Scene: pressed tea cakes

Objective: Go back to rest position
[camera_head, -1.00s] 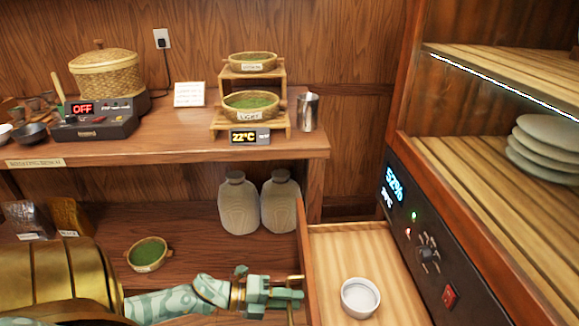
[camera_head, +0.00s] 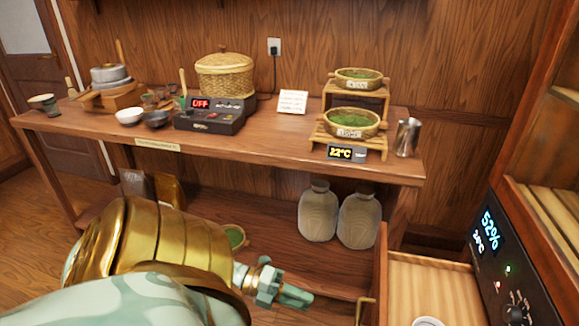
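My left arm comes in from the lower left, gold and pale green. My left gripper (camera_head: 295,296) is at the bottom middle, above the lower shelf and left of the open drawer. Its fingers are seen edge-on, so I cannot tell whether they are open or shut; I see nothing held in it. My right gripper is not in view.
The open wooden drawer (camera_head: 430,287) holds a white dish (camera_head: 428,321), cut off by the bottom edge. The dark control panel (camera_head: 512,275) stands right of it. The wooden bench (camera_head: 270,150) runs across, with jugs (camera_head: 318,213) and a green-filled basket (camera_head: 234,236) on its lower shelf.

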